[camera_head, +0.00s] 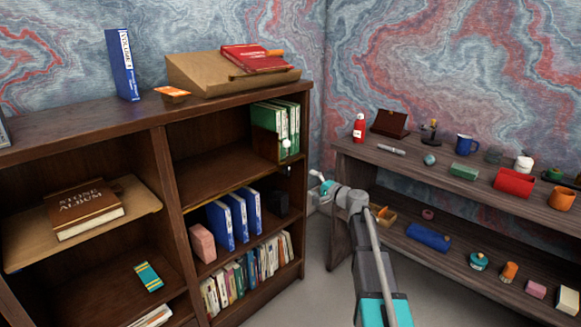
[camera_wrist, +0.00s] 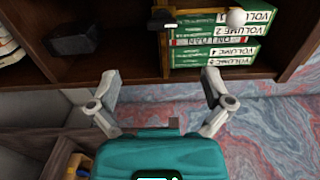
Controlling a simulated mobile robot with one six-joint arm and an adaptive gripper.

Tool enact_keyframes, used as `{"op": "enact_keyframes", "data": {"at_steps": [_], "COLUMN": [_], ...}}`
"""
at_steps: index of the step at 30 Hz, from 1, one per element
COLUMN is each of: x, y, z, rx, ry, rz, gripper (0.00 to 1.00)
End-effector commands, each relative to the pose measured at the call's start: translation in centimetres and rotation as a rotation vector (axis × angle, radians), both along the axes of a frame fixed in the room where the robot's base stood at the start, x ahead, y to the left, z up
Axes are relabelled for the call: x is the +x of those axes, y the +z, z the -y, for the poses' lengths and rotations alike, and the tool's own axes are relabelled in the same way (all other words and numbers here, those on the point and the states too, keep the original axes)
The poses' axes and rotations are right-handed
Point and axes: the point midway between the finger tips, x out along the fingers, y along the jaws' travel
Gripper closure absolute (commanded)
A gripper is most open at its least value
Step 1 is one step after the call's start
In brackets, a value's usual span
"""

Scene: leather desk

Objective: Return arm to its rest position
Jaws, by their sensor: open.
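My arm reaches up from the bottom of the head view, and my gripper (camera_head: 320,183) is near the right end of the bookcase (camera_head: 166,122), at shelf height. In the wrist view my gripper (camera_wrist: 161,82) has its two fingers spread wide with nothing between them. Green volumes (camera_wrist: 215,52) stand in a shelf compartment beyond the fingertips, apart from them. A dark bookend with a white knob (camera_wrist: 237,18) is at these volumes. The green volumes also show in the head view (camera_head: 284,122).
A dark wooden shelf unit (camera_head: 345,153) with a red bottle, blue mug and red box stands right of my arm. Blue binders (camera_head: 222,224) and a black block (camera_head: 278,204) sit in the bookcase below the green volumes. Open floor shows between the two units.

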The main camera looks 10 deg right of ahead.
Motion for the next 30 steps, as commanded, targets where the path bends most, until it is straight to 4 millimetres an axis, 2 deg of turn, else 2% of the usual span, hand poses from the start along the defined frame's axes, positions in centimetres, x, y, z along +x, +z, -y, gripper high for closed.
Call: {"op": "enact_keyframes", "data": {"at_steps": [5, 11, 15, 21, 26, 30], "x": [-1.7, -5.6, -9.3, -15.0, -19.8, -24.0], "y": [-1.1, -4.0, -6.8, -10.7, -13.5, -15.6], "z": [-1.9, -5.7, -8.3, -10.7, -11.4, -11.2], "rx": [-0.073, -0.253, -0.415, -0.647, -0.828, -0.986], "ry": [0.047, 0.157, 0.257, 0.396, 0.499, 0.578], "rz": [-0.018, -0.071, -0.128, -0.222, -0.311, -0.397], "gripper": [0.0, 0.0, 0.0, 0.0, 0.0, 0.0]}}
